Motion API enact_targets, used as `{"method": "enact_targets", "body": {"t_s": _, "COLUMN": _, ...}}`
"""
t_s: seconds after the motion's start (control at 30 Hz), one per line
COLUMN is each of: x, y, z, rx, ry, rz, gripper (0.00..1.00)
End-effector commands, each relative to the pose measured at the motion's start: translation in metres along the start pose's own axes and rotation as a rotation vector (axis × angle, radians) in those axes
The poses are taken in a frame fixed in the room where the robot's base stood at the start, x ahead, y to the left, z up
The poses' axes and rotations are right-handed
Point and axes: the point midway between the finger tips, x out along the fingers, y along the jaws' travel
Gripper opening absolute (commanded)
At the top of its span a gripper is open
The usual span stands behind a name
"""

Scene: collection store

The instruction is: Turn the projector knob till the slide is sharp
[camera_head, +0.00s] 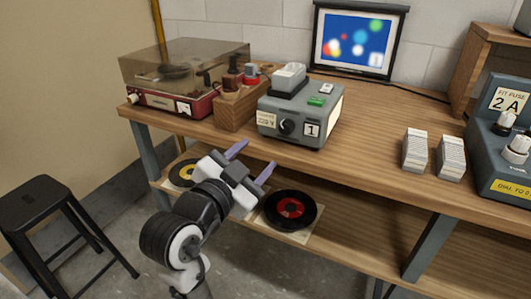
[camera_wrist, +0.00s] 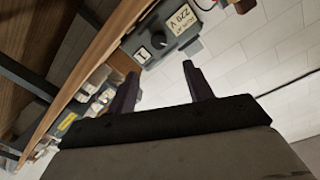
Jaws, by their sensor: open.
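The grey projector (camera_head: 300,118) stands on the wooden bench, with a dark round knob (camera_head: 287,127) on its front between a printed label and a "1" card. In the wrist view the projector (camera_wrist: 170,50) and its knob (camera_wrist: 158,40) appear tilted, beyond the fingertips. The wall screen (camera_head: 352,38) shows the slide, coloured round blobs on blue with soft, blurred edges. My gripper (camera_head: 253,159) is open and empty, in front of and below the projector, apart from the knob. Its two purple fingers also show in the wrist view (camera_wrist: 160,72).
A wooden block with small tools (camera_head: 236,108) and a red record player (camera_head: 172,102) stand left of the projector. Card stacks (camera_head: 415,150) and a grey dial unit (camera_head: 502,150) are at right. A record (camera_head: 290,210) lies on the lower shelf; a black stool (camera_head: 45,205) is left.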

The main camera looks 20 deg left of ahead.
Motion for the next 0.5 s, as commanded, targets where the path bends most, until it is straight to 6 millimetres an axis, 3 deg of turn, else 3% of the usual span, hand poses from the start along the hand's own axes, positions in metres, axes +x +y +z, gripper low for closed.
{"method": "enact_targets", "body": {"t_s": 0.2, "x": -0.014, "y": 0.002, "z": 0.003, "rx": 0.001, "ry": -0.001, "rz": 0.000, "gripper": 0.51}}
{"method": "enact_targets", "body": {"t_s": 0.5, "x": -0.016, "y": 0.001, "z": 0.001, "rx": 0.000, "ry": -0.001, "rz": 0.001, "gripper": 0.51}}
